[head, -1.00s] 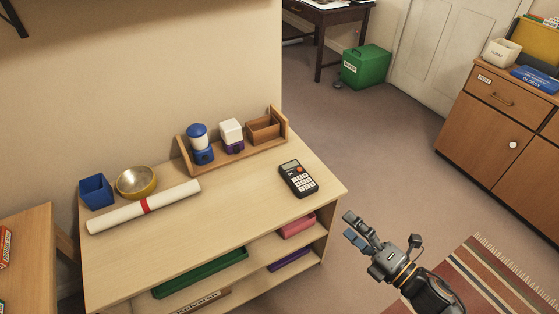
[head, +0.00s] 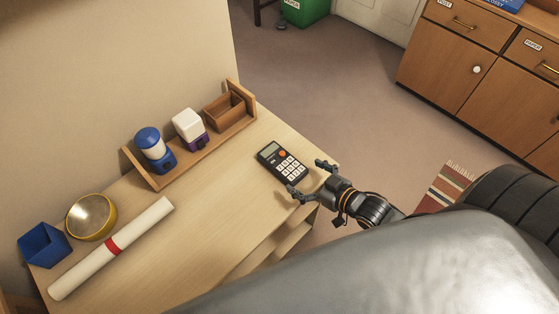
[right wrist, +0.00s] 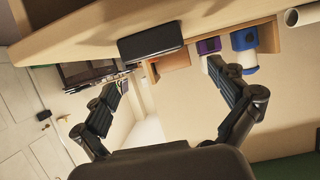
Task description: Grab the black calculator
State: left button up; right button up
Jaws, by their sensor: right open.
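The black calculator (head: 282,162) lies flat on the light wooden desk (head: 200,230), near its right end, with its keys and orange button facing up. It also shows dark and edge-on in the right wrist view (right wrist: 150,42), ahead of the fingers. My right gripper (head: 305,177) is open and empty, with its two fingers spread towards the calculator's near right end. In the right wrist view the open fingers (right wrist: 166,80) frame a gap with nothing between them. My left gripper is not in view.
A wooden rack (head: 155,184) behind the calculator holds a blue-and-white container (head: 152,148), a white-and-purple one (head: 189,127) and a small wooden box (head: 225,112). The desk's middle is clear.

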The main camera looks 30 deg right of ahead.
aim_at(283, 162)
jog(key=x, duration=0.4)
jog(key=shift+w, duration=0.15)
jog(key=shift+w+a+f, duration=0.15)
jog(key=shift+w, duration=0.3)
jog(key=x, duration=0.4)
jog(key=shift+w+b, duration=0.25)
jog(key=shift+b, duration=0.05)
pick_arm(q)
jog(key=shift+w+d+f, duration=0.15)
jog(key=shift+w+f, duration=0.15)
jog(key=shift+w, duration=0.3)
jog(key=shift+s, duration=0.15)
pick_arm(e)
jog(key=c, duration=1.4)
